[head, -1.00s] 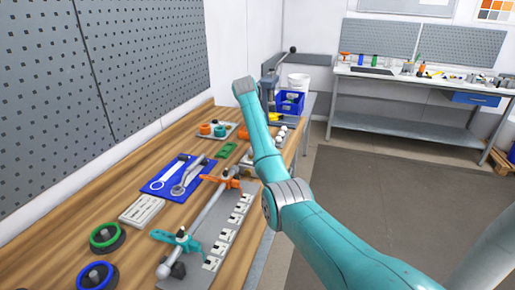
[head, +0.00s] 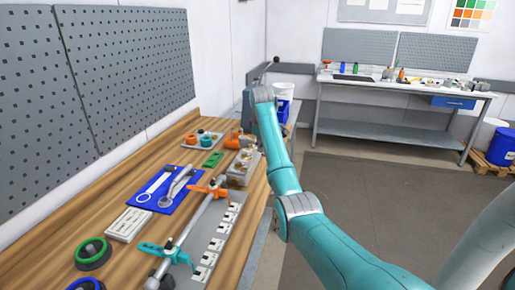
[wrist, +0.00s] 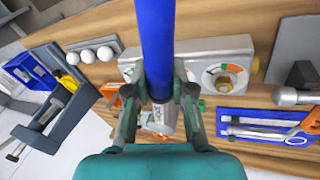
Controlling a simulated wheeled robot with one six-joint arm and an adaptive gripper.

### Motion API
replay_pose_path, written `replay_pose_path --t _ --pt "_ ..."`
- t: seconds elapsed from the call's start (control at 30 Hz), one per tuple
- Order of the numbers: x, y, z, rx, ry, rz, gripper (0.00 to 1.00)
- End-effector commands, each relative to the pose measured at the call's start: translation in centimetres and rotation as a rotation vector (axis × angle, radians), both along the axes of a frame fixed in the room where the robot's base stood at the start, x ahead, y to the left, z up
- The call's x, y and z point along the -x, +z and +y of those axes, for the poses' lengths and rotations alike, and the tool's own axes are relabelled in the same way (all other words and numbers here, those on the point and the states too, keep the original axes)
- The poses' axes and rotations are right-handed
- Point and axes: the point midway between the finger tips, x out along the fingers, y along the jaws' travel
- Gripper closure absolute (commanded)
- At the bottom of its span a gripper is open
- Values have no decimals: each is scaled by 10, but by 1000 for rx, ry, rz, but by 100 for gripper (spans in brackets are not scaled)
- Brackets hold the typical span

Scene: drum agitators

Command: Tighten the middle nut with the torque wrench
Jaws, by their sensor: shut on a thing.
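My gripper (wrist: 160,92) is shut on the blue handle of a tool, taken as the torque wrench (wrist: 157,40), in the wrist view. The handle runs up out of the picture, and a silver end shows below the fingers. Behind it lies a long grey block (wrist: 193,58). A brass nut (wrist: 227,80) sits on a round dial with orange and green marks at its right. The handle and fingers hide the block's middle, so I cannot tell whether the wrench touches a nut. In the head view my gripper is hidden, and the grey block (head: 243,168) stands by the bench edge.
A blue mat (head: 185,192) with wrenches lies on the wooden bench. A shaft (head: 192,222) with orange and teal clamps lies nearer. A vise (wrist: 50,115), a blue bin (wrist: 30,72) and several white balls (wrist: 88,55) show at left in the wrist view.

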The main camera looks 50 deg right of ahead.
Motion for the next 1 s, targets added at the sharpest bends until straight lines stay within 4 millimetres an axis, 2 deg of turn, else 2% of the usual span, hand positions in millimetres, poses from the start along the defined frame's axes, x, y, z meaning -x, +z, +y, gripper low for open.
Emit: replay_pose_path --t 0.2,0.6,0.7,1.0 --pt "-3 2 -23 1 239 -1 100" --pt "-20 -4 -48 0 599 0 100" --pt "-20 -15 -47 1 593 0 100" --pt "-20 -25 -47 2 591 0 100"
